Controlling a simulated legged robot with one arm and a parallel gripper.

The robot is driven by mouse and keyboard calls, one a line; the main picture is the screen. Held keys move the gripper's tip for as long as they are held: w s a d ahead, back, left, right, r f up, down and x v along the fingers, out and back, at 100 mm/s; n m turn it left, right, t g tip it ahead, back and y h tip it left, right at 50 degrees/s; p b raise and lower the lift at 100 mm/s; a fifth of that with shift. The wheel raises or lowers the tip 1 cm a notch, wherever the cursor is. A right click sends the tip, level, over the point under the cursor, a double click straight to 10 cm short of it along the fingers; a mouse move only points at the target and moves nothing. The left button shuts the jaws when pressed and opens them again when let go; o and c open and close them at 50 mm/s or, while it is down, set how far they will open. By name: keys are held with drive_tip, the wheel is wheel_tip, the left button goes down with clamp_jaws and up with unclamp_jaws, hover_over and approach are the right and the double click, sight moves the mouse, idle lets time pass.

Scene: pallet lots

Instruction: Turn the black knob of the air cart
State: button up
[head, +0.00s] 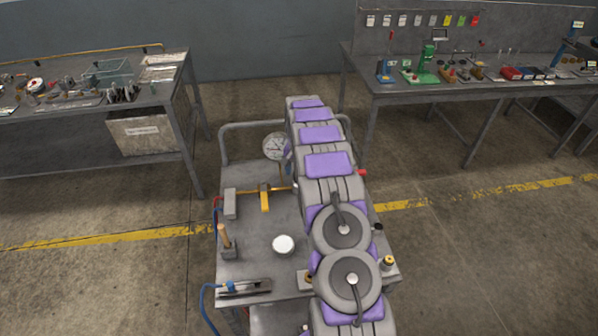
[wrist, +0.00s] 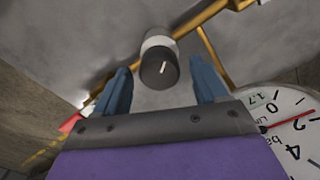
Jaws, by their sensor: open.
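The black knob (wrist: 159,68) shows in the wrist view, with a white line on its face and a pale collar behind it. My gripper (wrist: 164,82) is open, with one blue finger on each side of the knob in the picture. Whether the fingers touch it or how deep they reach cannot be told. In the head view the air cart (head: 262,215) stands below my arm, which reaches over it and hides the knob and my gripper. A round gauge (head: 275,146) stands at the cart's far side; its dial also fills the right of the wrist view (wrist: 290,128).
The cart top carries a yellow lever (head: 265,200), a white round cap (head: 283,245), a wooden-handled part (head: 224,238) and a brass fitting (head: 388,263). Brass pipe (wrist: 215,55) runs by the knob. Workbenches stand at the back left (head: 180,95) and right (head: 440,95).

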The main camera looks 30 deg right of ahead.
wheel_tip(320, 180, up, 17)
drive_tip(key=p, duration=0.3)
drive_tip(key=shift+d, duration=0.1)
idle(0.5)
drive_tip(key=s+a+r+n, duration=0.3)
drive_tip(key=s+a+r, duration=0.3)
drive_tip(key=s+a, duration=0.3)
drive_tip(key=s+a+r+n, duration=0.2)
drive_tip(key=s+a+r, duration=0.45)
drive_tip(key=a, duration=0.45)
drive_tip(key=s+a+f+n+g, duration=0.1)
drive_tip(key=s+a, duration=0.4)
drive_tip(key=s, duration=1)
drive_tip(key=s+a+f+n, duration=0.2)
drive_tip(key=s+a+n, duration=0.2)
drive_tip(key=s, duration=1.1)
drive_tip(key=shift+s+a+n+g, duration=0.3)
drive_tip(key=shift+a+g, duration=0.1)
drive_tip(key=shift+a, duration=0.6)
drive_tip(key=shift+w+f, duration=0.1)
